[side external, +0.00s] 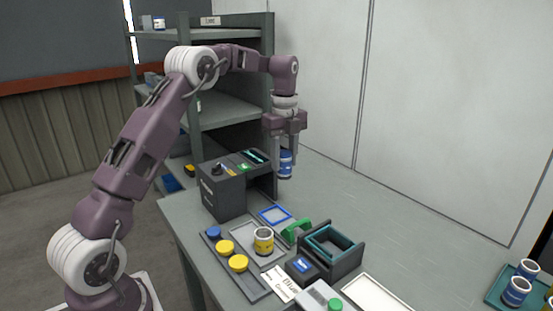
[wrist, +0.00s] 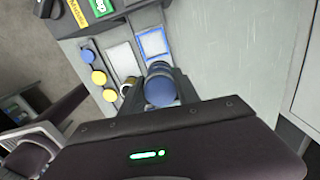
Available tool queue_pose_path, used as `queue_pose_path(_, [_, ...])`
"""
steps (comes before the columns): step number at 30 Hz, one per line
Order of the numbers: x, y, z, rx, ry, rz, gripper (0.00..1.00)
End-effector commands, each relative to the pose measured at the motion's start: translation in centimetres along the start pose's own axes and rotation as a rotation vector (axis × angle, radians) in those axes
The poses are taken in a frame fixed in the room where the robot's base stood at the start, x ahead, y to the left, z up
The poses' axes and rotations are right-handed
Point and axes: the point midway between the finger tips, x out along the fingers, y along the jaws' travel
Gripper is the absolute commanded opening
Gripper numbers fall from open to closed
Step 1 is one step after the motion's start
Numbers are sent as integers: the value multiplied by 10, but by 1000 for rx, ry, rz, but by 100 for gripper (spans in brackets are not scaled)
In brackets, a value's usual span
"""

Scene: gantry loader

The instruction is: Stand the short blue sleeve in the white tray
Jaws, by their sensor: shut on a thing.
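The short blue sleeve (side external: 286,164), blue with a pale band, is upright between the fingers of my gripper (side external: 285,157), which is shut on it. In the wrist view the sleeve's round blue end (wrist: 160,91) shows just beyond the gripper body. It is behind and right of the dark control box; its height over the table is hard to judge. A white tray (side external: 352,291) lies at the front edge of the side view, partly cut off, well away from my gripper. Its inside looks empty where it shows.
A teal tray (side external: 495,298) holds blue cans at right. The table's middle right is clear.

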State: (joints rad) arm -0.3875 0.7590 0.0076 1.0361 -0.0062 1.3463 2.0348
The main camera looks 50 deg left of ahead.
Motion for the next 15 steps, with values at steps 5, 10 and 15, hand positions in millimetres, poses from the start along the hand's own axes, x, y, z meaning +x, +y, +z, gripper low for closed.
queue_pose_path(5, [0,-11,-31,52,0,-1,0])
queue_pose_path(10, [0,-23,-77,122,-1,0,0])
queue_pose_path(15, [0,-31,-139,218,-1,-1,0])
